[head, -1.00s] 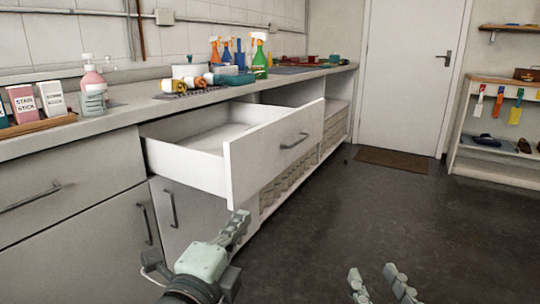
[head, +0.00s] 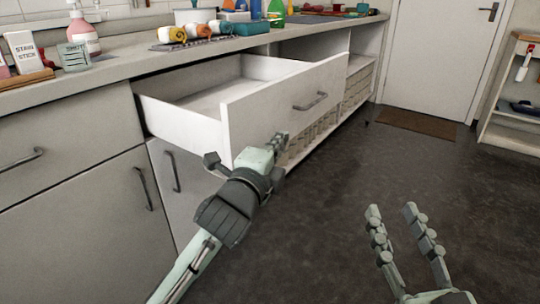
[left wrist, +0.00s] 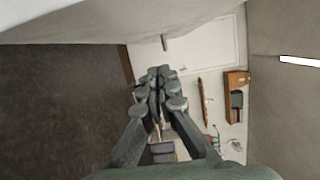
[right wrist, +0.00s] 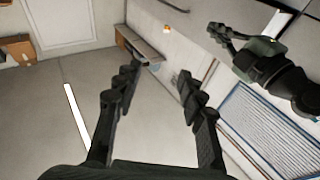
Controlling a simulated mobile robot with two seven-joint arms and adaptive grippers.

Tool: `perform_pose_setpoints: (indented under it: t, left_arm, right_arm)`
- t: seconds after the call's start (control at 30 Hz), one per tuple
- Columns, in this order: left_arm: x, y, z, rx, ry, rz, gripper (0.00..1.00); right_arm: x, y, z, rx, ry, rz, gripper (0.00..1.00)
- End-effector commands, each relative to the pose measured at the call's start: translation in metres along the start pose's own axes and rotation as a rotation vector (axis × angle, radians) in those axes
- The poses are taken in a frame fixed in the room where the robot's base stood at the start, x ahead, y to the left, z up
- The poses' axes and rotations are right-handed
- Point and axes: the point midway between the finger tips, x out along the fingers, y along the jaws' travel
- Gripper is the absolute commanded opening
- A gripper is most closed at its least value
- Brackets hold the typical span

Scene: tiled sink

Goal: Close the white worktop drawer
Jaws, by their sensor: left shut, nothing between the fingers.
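The white worktop drawer (head: 270,112) is pulled well out from under the worktop in the head view. Its front panel carries a grey bar handle (head: 310,101), and its inside looks empty. My left gripper (head: 281,140) is shut and empty, close to the lower edge of the drawer front; I cannot tell whether it touches. In the left wrist view its fingers (left wrist: 158,82) are together. My right gripper (head: 391,210) is open and empty over the floor, to the right of the drawer. Its spread fingers also show in the right wrist view (right wrist: 157,82).
The worktop (head: 110,72) holds bottles, boxes and rolled cloths. Closed grey cabinet fronts (head: 75,200) stand to the left of the drawer. The dark floor (head: 340,235) to the right is clear up to a brown doormat (head: 418,122).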

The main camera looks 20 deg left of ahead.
Motion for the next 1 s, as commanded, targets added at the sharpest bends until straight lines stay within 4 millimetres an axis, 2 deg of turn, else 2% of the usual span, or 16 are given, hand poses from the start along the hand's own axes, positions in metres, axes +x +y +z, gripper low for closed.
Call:
perform_pose_setpoints:
  t: [0.1, 0.3, 0.77, 0.87, 1.0]
  left_arm:
    - [0.007, 0.001, 0.018, 0.005, -0.004, 0.0, 0.0]
    - [0.011, 0.001, 0.036, 0.003, -0.001, 0.0, 0.0]
    - [0.012, 0.0, 0.04, 0.001, -0.001, 0.001, 0.0]
    - [0.013, 0.0, 0.043, 0.003, -0.002, 0.001, 0.0]
    - [0.016, -0.002, 0.057, 0.005, -0.003, 0.002, 0.0]
  right_arm:
    - [0.0, -0.003, -0.008, 0.008, 0.045, -0.006, 0.4]
    - [-0.001, -0.007, -0.018, 0.018, 0.091, -0.012, 0.4]
    - [-0.001, -0.008, -0.021, 0.019, 0.099, -0.013, 0.4]
    - [0.0, -0.007, -0.018, 0.017, 0.081, -0.012, 0.4]
    - [0.0, 0.004, 0.005, -0.008, -0.035, 0.006, 0.4]
